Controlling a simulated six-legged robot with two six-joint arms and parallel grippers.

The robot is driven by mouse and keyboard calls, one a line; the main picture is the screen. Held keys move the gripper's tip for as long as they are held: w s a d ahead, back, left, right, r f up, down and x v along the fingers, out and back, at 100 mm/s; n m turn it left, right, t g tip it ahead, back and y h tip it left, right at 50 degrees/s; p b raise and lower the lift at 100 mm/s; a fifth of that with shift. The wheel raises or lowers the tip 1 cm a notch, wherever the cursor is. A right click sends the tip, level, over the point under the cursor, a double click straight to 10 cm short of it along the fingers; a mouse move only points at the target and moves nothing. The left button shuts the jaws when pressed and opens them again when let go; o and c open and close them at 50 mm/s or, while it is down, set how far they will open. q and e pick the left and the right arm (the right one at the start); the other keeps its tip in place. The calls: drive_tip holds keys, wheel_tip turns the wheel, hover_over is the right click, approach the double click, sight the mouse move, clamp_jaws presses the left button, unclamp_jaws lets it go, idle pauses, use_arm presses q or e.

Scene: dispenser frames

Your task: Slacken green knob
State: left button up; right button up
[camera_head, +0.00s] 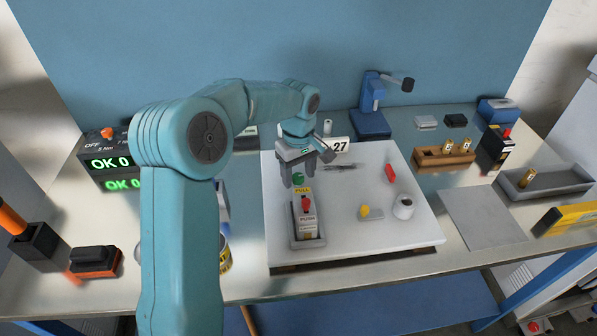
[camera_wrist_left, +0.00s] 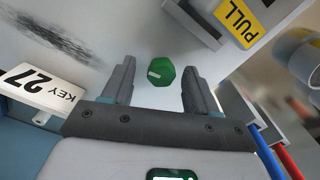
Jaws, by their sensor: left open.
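The green knob (camera_wrist_left: 161,71) is a small faceted knob with a white mark on its top. In the left wrist view it sits on the white board, between and just beyond the fingertips of my left gripper (camera_wrist_left: 158,85). The jaws are open and apart from it on both sides. In the head view the knob (camera_head: 298,179) shows just below my left gripper (camera_head: 305,172), partly covered by a finger. My right gripper does not show in either view.
A grey holder (camera_head: 307,240) with a red-buttoned PUSH/PULL unit stands on the white board (camera_head: 350,240) close to the knob. A KEY 27 sign (camera_wrist_left: 42,84) stands nearby. A white ring (camera_head: 403,207), yellow piece (camera_head: 366,211) and red handle (camera_head: 390,173) are to the right.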

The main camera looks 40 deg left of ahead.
use_arm(q)
drive_tip(key=shift+s+d+r, duration=0.1)
drive_tip(key=shift+d, duration=0.05)
drive_tip(key=shift+s, duration=0.15)
drive_tip(key=c, duration=0.9)
drive_tip(key=shift+c, duration=0.8)
